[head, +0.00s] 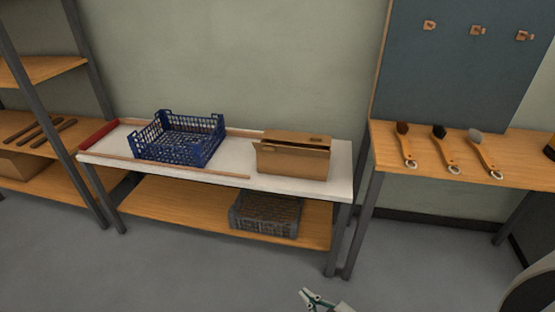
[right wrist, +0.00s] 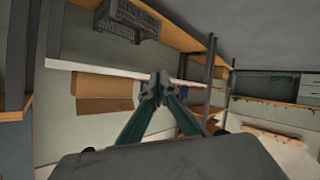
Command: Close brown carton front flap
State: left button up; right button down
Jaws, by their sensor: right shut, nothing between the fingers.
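The brown carton (head: 292,163) stands upright at the right end of the white tabletop. Small dark gaps show along its top; the exact angle of its front flap is hard to tell from here. My right gripper (head: 312,297) is at the bottom edge of the head view, in front of the table and well apart from the carton. In the right wrist view, which is turned over, its fingertips (right wrist: 158,80) meet with nothing between them, and the carton (right wrist: 100,86) shows beyond to the left. My left gripper is not in view.
A blue crate (head: 178,140) stands on the white table (head: 233,166), left of the carton. A grey crate (head: 265,215) sits on the shelf below. Several brushes, among them one with a black head (head: 445,147), lie on the right-hand wooden table. The floor in front is clear.

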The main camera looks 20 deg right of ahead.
jog(key=w+d+r+n+t+b, duration=0.2)
jog(key=w+d+n+t+b, duration=0.15)
jog(key=w, duration=0.65)
jog(key=w+d+r+n+t+b, duration=0.2)
jog(key=w+n+b, duration=0.25)
jog(key=w, duration=0.65)
jog(key=n+t+y+b, duration=0.4)
jog(key=n+y+b, duration=0.1)
jog(key=n+b, duration=0.75)
send_near(265, 150)
jog(key=w+a, duration=0.2)
jog(key=a, duration=0.1)
jog(key=w+r, duration=0.1)
jog(key=w+d+r, duration=0.1)
jog(key=w, duration=0.1)
jog(key=shift+d+r+n+p, duration=0.1)
jog(key=shift+d+n+p, duration=0.1)
jog(key=shift+n+p, duration=0.1)
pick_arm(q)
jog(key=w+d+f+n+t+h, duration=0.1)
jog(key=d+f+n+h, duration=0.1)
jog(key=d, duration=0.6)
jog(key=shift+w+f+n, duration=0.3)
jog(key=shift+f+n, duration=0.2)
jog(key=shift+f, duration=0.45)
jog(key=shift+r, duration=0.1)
pick_arm(e)
jog(key=shift+r, duration=0.1)
